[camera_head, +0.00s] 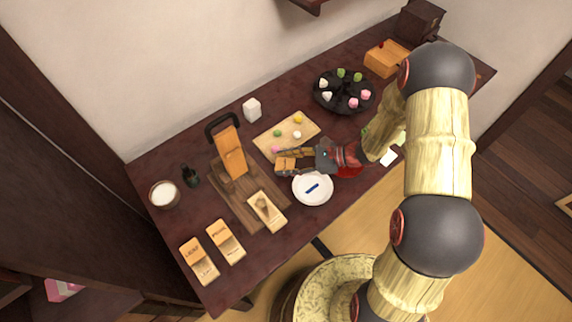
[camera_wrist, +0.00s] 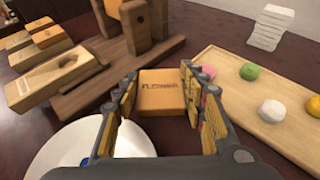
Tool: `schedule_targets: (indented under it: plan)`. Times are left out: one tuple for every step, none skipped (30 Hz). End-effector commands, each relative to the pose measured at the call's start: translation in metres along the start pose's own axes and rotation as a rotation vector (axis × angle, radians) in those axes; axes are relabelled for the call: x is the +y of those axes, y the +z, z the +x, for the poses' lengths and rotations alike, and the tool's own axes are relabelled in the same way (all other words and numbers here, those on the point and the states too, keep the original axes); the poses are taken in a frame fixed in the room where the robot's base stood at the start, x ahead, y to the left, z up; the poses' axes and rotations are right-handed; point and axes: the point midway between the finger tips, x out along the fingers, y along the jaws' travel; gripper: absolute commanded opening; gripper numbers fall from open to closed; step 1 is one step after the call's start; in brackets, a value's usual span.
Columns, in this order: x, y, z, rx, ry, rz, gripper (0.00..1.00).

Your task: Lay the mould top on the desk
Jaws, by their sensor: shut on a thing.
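The mould top (camera_head: 285,164) is a small orange wooden block with dark lettering. It also shows in the wrist view (camera_wrist: 163,94), where the lettering faces up. My gripper (camera_head: 287,159) is shut on it, with a finger on each side; the fingers also show in the wrist view (camera_wrist: 160,74). The block is between the round plate and the cutting board. I cannot tell how high it is above the dark desk (camera_head: 225,290). The pale mould base (camera_head: 267,212) lies at the front of the brown wooden stand, with its carved hollow showing in the wrist view (camera_wrist: 50,82).
A white plate (camera_head: 318,198) with a blue item is close below my gripper. A light board (camera_head: 270,143) with coloured balls is behind it. A wooden press stand (camera_head: 238,200) is at left, with two more moulds (camera_head: 200,262) beyond. A black sweets tray (camera_head: 343,108) stands back right.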

Motion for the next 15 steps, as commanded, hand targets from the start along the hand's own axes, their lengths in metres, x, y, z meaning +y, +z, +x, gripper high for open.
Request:
schedule_targets:
  plan:
    - [-0.0006,0.0017,-0.0008,0.0,-0.001,-0.002,0.2]
    - [-0.0006,0.002,-0.0009,0.0,-0.001,-0.002,0.2]
    - [-0.0005,0.0021,-0.0009,0.0,-0.001,-0.002,0.2]
    - [-0.0005,0.0021,-0.0009,0.0,-0.001,-0.001,0.2]
    - [-0.0005,0.0019,-0.0009,0.0,-0.001,-0.001,0.2]
    - [-0.0004,0.0012,-0.0005,0.0,-0.001,-0.001,0.2]
    - [-0.0003,0.0003,-0.0002,0.0,-0.001,-0.001,0.2]
    - [-0.0003,-0.0007,0.0002,0.0,-0.001,-0.001,0.2]
    - [-0.0002,-0.0018,0.0007,0.0,-0.001,-0.001,0.2]
    - [-0.0002,-0.0026,0.001,0.0,-0.001,-0.001,0.2]
    - [-0.0002,-0.0034,0.0014,0.0,-0.001,-0.001,0.2]
    - [-0.0002,-0.0044,0.0018,0.0,-0.001,-0.001,0.2]
    - [-0.0002,-0.0052,0.0021,0.0,-0.001,-0.001,0.2]
    - [-0.0002,-0.006,0.0024,0.0,-0.001,-0.001,0.2]
    - [-0.0001,-0.007,0.0029,0.0,-0.001,-0.001,0.2]
